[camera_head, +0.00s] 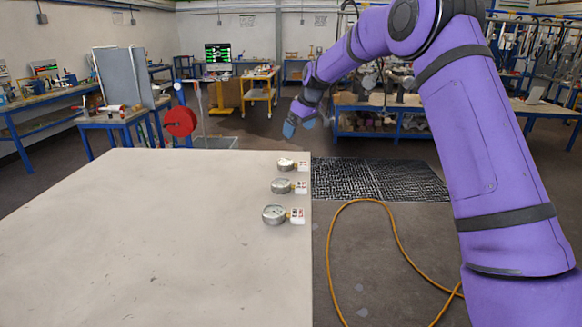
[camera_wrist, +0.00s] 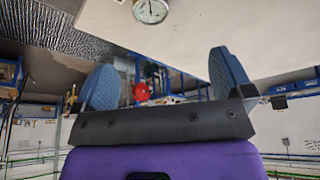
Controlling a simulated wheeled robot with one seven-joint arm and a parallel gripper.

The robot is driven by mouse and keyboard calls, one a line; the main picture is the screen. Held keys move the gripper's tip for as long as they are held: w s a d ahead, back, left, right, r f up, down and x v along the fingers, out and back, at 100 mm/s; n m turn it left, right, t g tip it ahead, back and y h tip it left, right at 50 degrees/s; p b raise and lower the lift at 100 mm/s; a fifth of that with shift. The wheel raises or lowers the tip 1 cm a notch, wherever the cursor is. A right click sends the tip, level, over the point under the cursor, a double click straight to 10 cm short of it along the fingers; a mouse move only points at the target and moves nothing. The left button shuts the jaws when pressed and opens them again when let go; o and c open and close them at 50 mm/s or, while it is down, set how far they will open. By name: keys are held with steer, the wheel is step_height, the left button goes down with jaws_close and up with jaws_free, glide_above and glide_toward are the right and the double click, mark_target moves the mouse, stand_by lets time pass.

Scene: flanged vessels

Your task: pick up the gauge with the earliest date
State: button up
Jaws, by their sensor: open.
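Three round gauges with pale dials and small tags stand in a row along the right edge of the table: a near gauge (camera_head: 274,215), a middle gauge (camera_head: 281,186) and a far gauge (camera_head: 286,164). Each has a white tag with red and dark print at its right; the dates are too small to read. My gripper (camera_head: 297,124) is raised beyond the far gauge, apart from all three. In the wrist view its two blue fingers (camera_wrist: 166,82) are wide apart with nothing between them. One gauge (camera_wrist: 151,10) shows at the top of that view, cut by the frame edge.
The pale table (camera_head: 130,230) is bare to the left of the gauges. A black mat (camera_head: 380,178) and an orange hose (camera_head: 395,235) lie on the floor to the right. A red disc (camera_head: 180,121) stands behind the table. Workbenches line the walls.

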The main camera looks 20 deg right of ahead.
glide_toward(286, 162)
steer(key=shift+n, duration=0.3)
steer(key=x, duration=0.9)
steer(key=shift+w+f, duration=0.2)
steer(key=shift+f, duration=0.1)
steer(key=c, duration=1.1)
